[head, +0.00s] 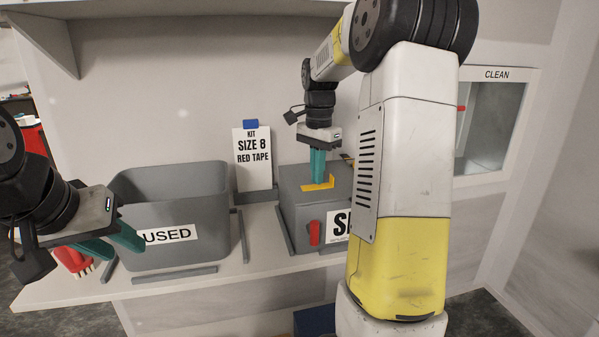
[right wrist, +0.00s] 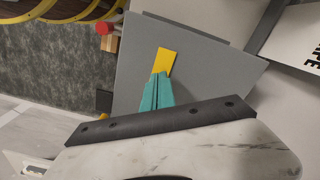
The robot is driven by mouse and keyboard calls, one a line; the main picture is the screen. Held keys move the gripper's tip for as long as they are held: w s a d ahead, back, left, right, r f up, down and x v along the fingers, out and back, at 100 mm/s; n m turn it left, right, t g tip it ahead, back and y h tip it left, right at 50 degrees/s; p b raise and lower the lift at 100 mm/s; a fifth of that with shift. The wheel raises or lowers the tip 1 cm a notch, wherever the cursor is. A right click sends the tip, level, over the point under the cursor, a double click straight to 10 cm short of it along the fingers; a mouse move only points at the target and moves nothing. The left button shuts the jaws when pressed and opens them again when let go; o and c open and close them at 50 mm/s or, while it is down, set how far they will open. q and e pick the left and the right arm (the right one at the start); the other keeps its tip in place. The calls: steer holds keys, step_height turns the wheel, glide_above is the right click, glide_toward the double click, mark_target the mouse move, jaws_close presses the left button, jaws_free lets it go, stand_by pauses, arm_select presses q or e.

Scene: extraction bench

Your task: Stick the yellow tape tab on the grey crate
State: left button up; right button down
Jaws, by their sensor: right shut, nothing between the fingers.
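The grey crate (head: 297,205) stands on the bench right of centre, with a partly hidden white label on its front. The yellow tape tab (head: 314,187) lies on the crate's top, and it also shows in the right wrist view (right wrist: 167,61) against the crate's grey face (right wrist: 210,75). My right gripper (head: 318,178) points down at the tab with its teal fingers shut together and empty. Its tips (right wrist: 160,75) are at the tab's near end; I cannot tell whether they touch it. My left gripper (head: 127,250) is open and empty, at the left in front of the used bin.
The open grey bin marked USED (head: 205,215) stands left of the crate. A "SIZE 8 RED TAPE" card (head: 254,160) stands behind. A red piece (head: 314,233) is on the crate's front. My right arm hides the crate's right side. A CLEAN hatch (head: 495,125) is at the right.

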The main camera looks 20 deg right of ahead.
steer(key=shift+f, duration=0.6)
stand_by(1.0)
steer(key=shift+r, duration=0.1)
steer(key=shift+r, duration=3.5)
steer(key=s+a+f+n+t, duration=0.1)
steer(key=s+a+n+t, duration=0.1)
steer(key=s+a+n, duration=0.2)
steer(key=s+a+f+n+t+y, duration=0.1)
steer(key=s+a+n, duration=0.3)
steer(key=s, duration=0.6)
steer(key=s+a+n+t+y, duration=0.1)
steer(key=s+a+n+t, duration=0.2)
steer(key=s, duration=0.5)
steer(key=shift+a+f+n, duration=0.4)
steer(key=shift+a+n, duration=0.25)
steer(key=shift+n, duration=0.45)
